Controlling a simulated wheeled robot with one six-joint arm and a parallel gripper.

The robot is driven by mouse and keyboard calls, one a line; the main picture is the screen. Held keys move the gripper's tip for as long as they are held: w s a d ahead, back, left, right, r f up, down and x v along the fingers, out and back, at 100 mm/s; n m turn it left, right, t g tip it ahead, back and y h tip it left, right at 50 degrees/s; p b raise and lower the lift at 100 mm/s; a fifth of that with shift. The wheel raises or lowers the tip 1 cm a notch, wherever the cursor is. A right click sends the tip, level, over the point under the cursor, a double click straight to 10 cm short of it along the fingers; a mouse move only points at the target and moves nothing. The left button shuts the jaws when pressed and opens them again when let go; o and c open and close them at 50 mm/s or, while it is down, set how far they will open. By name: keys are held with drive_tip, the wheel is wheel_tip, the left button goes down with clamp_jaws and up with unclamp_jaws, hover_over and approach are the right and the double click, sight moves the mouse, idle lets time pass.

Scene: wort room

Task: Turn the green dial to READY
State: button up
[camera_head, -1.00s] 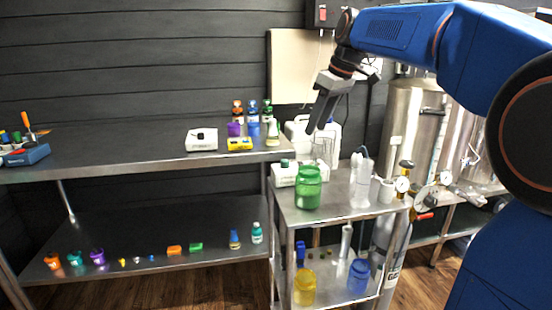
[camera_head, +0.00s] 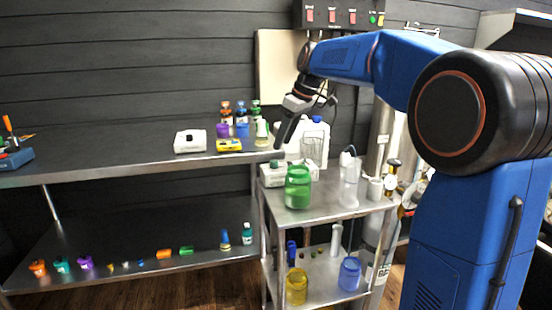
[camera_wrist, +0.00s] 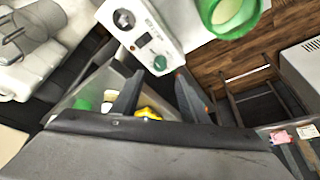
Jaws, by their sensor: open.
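The green dial (camera_wrist: 160,63) sits on the face of a white box-shaped device (camera_wrist: 135,22) in the wrist view, below a small dark display and a red spot. The same device (camera_head: 273,178) stands on the top shelf of the steel cart in the head view. The markings around the dial are too small to read. My gripper (camera_wrist: 161,76) is open and empty, its two dark fingertips on either side of the dial in the picture. I cannot tell how far short of it they are. In the head view my gripper (camera_head: 279,142) is above the device.
A green jar (camera_head: 298,188) stands beside the device on the cart (camera_head: 325,208). A white jug (camera_head: 315,140) and a clear cylinder (camera_head: 349,182) are close by. The steel bench (camera_head: 110,163) to the left holds a white box (camera_head: 190,141) and a yellow device (camera_head: 229,146).

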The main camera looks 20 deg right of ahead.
sight(275, 161)
drive_tip(key=x, duration=0.8)
drive_tip(key=shift+c, duration=0.2)
clamp_jaws()
